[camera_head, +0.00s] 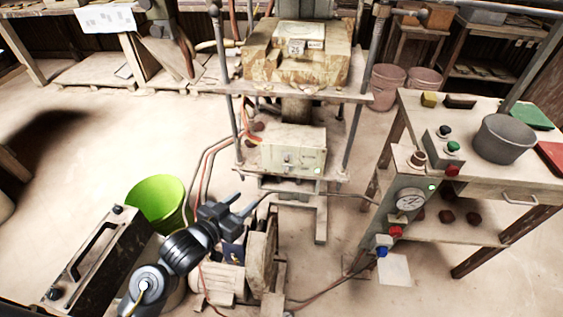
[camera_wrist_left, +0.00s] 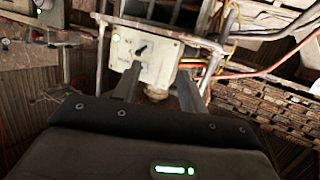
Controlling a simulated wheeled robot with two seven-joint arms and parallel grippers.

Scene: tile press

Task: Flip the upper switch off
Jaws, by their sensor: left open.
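A pale control box (camera_head: 293,150) sits under the press, with a small dark switch (camera_head: 287,160) on its front and a lit green lamp at its lower right. The left wrist view shows the box (camera_wrist_left: 164,62) turned around, with the lamp at its upper left. There a black switch (camera_wrist_left: 142,48) shows on its face and a second, greyer fitting (camera_wrist_left: 138,66) lies below it in the picture. Which way the switches are set is unclear. My left gripper (camera_head: 250,203) is open and empty, below and left of the box, apart from it. My right gripper is not in view.
A motor with a wheel (camera_head: 262,258) lies just below the gripper. Hoses and press posts (camera_head: 353,135) flank the box. A side table (camera_head: 485,170) stands right.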

